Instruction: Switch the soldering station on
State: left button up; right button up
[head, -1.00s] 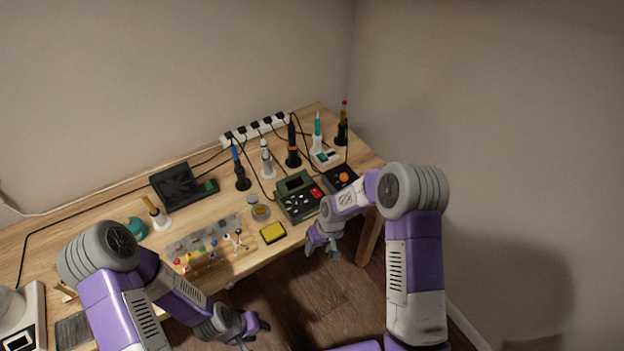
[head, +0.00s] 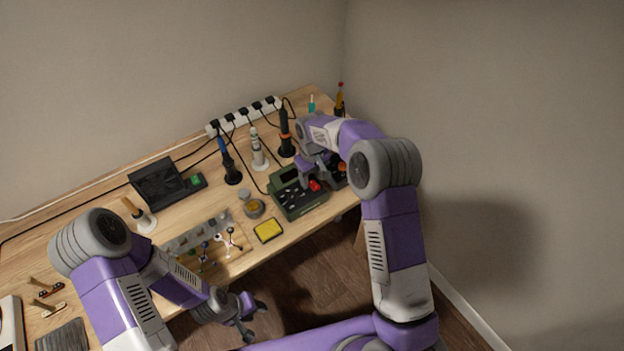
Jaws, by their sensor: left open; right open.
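A green box (head: 289,201) with a dark display, several pale controls and a red switch (head: 314,186) sits near the table's front right edge; it looks like the soldering station. A smaller dark unit (head: 342,183) with an orange knob stands to its right, partly hidden by my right arm. My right gripper (head: 318,176) is open over the back right part of the green box, close to the red switch. Whether it touches anything cannot be told. My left gripper (head: 254,322) is open and empty, in front of the table edge.
A white power strip (head: 245,116) lies along the wall, with black cables running from it. Several upright irons stand behind the box, including an orange-banded one (head: 285,140). A yellow sponge (head: 268,230) and a small round tin (head: 255,208) are to its left.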

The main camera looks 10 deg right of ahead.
jog(key=shift+f, duration=0.45)
jog(key=shift+c, duration=0.3)
grip_shut()
jog(key=t+b, duration=0.1)
jog(key=b, duration=0.1)
jog(key=t+b, duration=0.1)
jog(key=b, duration=0.1)
jog(key=shift+s+d+f+y, duration=0.15)
jog(key=shift+s+y, duration=0.2)
jog(key=shift+y, duration=0.05)
jog(key=shift+s+t+b, duration=0.1)
jog(key=shift+t+b, duration=0.4)
jog(key=shift+t, duration=0.1)
jog(key=shift+r, duration=0.2)
